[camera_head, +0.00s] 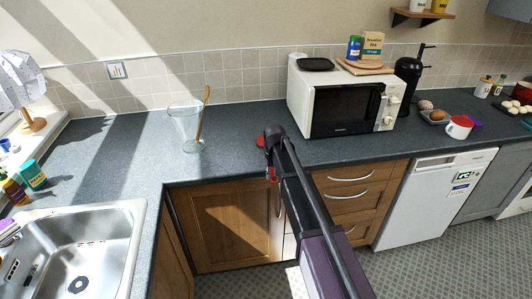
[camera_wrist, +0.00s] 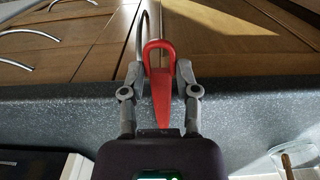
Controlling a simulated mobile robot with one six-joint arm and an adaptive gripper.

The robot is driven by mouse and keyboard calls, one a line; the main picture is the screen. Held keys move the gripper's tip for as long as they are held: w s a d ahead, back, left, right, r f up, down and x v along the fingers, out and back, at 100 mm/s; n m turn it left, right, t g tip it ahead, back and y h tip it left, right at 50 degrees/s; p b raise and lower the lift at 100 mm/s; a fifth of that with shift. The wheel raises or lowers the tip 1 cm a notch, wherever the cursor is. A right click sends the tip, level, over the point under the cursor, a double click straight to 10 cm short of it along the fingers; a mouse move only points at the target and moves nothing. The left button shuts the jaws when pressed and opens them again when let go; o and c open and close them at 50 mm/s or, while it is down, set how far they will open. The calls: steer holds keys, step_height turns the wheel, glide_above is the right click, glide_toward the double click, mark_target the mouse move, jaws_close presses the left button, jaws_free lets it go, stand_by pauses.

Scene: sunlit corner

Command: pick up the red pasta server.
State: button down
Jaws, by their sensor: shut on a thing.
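The red pasta server (camera_wrist: 161,98) is between the two fingers of my gripper (camera_wrist: 162,72) in the wrist view. My gripper is shut on it. Its looped end sticks out past the fingertips, over the wooden cupboard fronts in that view. In the head view my gripper (camera_head: 270,148) is at the front edge of the worktop, left of the microwave. Small red parts of the server (camera_head: 272,174) show beside and below it there. My gripper and arm hide the rest, and I cannot tell if it touches the worktop.
A clear glass vessel (camera_head: 184,128) with a wooden spoon (camera_head: 204,112) stands left of my gripper. A white microwave (camera_head: 322,110) stands to the right, with a black plate on top. A sink (camera_head: 125,240) is at the lower left. The worktop between glass and microwave is mostly clear.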

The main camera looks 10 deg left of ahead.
steer(key=shift+r, duration=0.1)
steer(key=s+d+r+p, duration=0.1)
steer(key=s+r+p, duration=0.1)
steer(key=s, duration=0.6)
steer(key=s+d+r+p, duration=0.2)
steer(key=s+p, duration=0.1)
steer(key=s, duration=0.4)
steer(key=shift+s+r, duration=0.35)
steer(key=shift+r, duration=0.05)
steer(key=shift+s, duration=0.1)
stand_by(0.7)
